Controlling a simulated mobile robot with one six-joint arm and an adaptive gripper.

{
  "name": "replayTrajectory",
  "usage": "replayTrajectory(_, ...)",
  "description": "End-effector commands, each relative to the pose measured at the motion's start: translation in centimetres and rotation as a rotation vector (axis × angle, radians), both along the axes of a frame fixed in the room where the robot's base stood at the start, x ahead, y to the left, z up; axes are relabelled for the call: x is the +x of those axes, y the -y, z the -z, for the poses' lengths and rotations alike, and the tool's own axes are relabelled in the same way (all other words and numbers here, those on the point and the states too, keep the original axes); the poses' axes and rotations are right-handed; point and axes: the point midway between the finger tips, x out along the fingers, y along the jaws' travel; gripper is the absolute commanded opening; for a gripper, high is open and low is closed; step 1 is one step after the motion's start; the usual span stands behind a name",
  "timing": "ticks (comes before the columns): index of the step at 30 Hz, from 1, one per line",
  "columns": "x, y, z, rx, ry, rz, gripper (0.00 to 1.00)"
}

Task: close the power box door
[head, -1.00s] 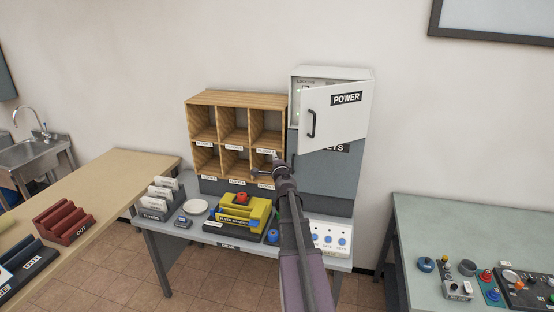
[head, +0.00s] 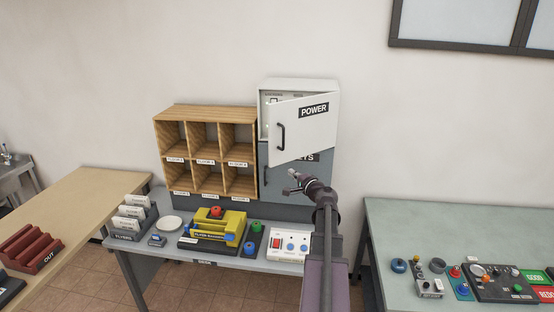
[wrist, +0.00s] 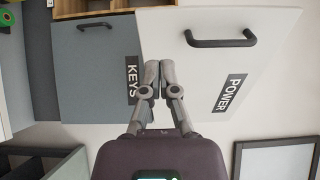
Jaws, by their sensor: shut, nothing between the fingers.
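The white power box (head: 332,90) is on the wall above the grey keys box (head: 272,178). Its white door (head: 310,135), marked POWER with a black handle, stands partly open, hinged on the right, with a gap at its left showing the inside. The door also shows in the wrist view (wrist: 222,60), with its handle toward the top. My gripper (head: 291,181) is shut and empty, below the door in the head view. In the wrist view my gripper (wrist: 158,68) has its closed fingertips over the border between the door and the keys box; contact cannot be told.
A wooden pigeonhole shelf (head: 208,110) stands left of the boxes. The desk (head: 204,261) below holds a yellow puncher-like device, a white button panel and a flyers rack. A right-hand table (head: 430,225) holds controls. The wall right of the door is clear.

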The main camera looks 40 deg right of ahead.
Motion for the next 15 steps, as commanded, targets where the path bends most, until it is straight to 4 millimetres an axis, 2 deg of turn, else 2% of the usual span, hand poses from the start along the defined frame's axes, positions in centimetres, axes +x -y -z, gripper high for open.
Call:
replayTrajectory(3,-1.8,0.5,-0.3,0.0,0.0,-0.023,0.0)
replayTrajectory(6,-2.5,0.6,-0.4,0.0,0.0,-0.035,0.0)
replayTrajectory(15,-2.6,0.6,-0.4,0.0,0.0,-0.042,0.0)
